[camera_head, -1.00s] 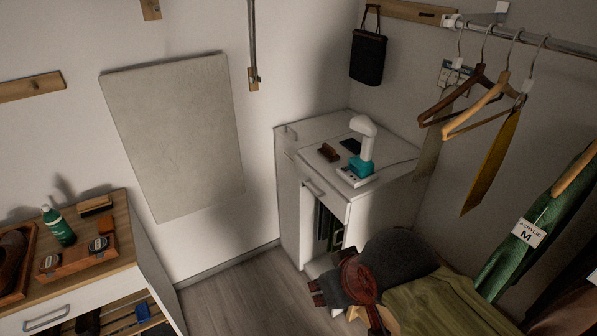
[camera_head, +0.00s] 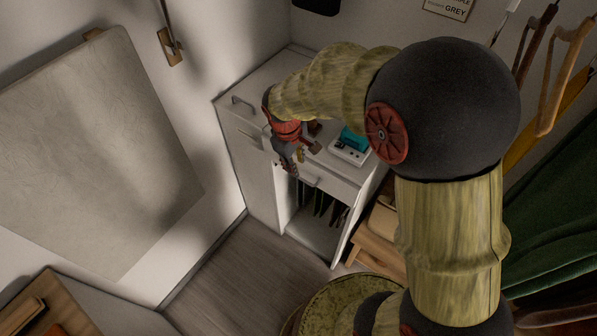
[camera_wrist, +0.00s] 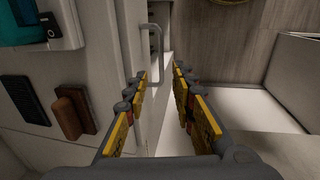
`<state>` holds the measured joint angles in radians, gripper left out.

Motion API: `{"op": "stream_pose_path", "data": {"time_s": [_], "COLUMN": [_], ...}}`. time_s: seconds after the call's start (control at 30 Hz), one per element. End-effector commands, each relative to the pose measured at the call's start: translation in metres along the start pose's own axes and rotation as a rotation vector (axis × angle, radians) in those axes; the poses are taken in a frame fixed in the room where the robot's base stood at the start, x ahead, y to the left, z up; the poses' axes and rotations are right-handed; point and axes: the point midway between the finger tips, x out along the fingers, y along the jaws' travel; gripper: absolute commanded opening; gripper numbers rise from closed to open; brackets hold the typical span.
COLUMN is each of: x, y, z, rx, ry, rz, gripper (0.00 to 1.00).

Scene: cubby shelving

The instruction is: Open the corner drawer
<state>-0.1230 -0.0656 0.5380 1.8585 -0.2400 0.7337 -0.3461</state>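The white corner cabinet (camera_head: 262,180) stands against the two walls. Its drawer front has a bar handle (camera_head: 312,180) above an open compartment, and the drawer looks shut in the head view. My gripper (camera_head: 287,168) hangs by the cabinet's front edge, left of that handle in the picture. In the wrist view my gripper (camera_wrist: 160,95) is open and empty, its yellow-padded fingers spread. A pale handle (camera_wrist: 158,52) shows ahead, between the lines of the fingers. I cannot tell whether the fingers touch the drawer front.
On the cabinet top are a white-and-teal device (camera_head: 352,146), a brown brush (camera_wrist: 75,110) and a dark flat item (camera_wrist: 25,98). A wooden stool (camera_head: 375,240) and hanging clothes stand right.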

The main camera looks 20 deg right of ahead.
Motion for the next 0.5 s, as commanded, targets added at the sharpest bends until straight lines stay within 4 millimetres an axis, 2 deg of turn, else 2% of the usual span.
{"op": "stream_pose_path", "data": {"time_s": [0.3, 0.5], "x": [0.049, 0.070], "y": [-0.001, -0.001], "z": [0.001, 0.001], "rx": [0.000, 0.001], "ry": [-0.003, -0.001], "rz": [-0.001, -0.001], "gripper": [0.26, 0.26]}}
